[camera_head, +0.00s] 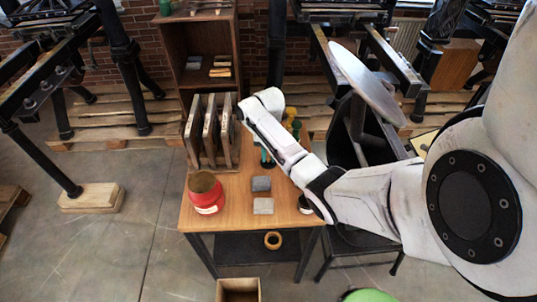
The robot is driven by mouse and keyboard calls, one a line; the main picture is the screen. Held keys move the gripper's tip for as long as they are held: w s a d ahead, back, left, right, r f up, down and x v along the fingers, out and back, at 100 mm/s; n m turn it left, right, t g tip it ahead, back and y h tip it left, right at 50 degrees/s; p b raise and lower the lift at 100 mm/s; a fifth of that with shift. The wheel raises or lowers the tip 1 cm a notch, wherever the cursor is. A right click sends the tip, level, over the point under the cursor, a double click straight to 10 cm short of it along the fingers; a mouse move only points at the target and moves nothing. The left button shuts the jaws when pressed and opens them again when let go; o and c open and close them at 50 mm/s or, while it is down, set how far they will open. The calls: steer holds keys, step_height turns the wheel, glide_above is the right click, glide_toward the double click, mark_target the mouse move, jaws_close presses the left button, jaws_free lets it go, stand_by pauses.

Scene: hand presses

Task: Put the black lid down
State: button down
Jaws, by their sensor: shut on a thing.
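My arm reaches in from the right over the wooden table (229,223), and its white wrist ends near the table's back edge. The fingers of my gripper are hidden behind the wrist and forearm. I cannot make out the black lid; whatever the gripper holds is also hidden. A small white jar with a dark top stands at the table's right edge, partly covered by my arm, and I cannot tell whether that top is a lid.
A red pot (207,196) stands at the table's front left. Two grey blocks (262,184) lie right of it. Upright wooden boards (208,130) stand at the back left. Yellow and teal items show beside my arm. A large press stands behind right.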

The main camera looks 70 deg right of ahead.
steer(key=shift+f, duration=0.2)
steer(key=c, duration=1)
jaws_free()
steer(key=shift+r, duration=0.1)
step_height(320, 180, up, 12)
steer(key=d+p, duration=0.1)
steer(key=p, duration=0.1)
steer(key=shift+w+d+p, duration=0.2)
steer(key=shift+p, duration=0.1)
steer(key=shift+s, duration=0.1)
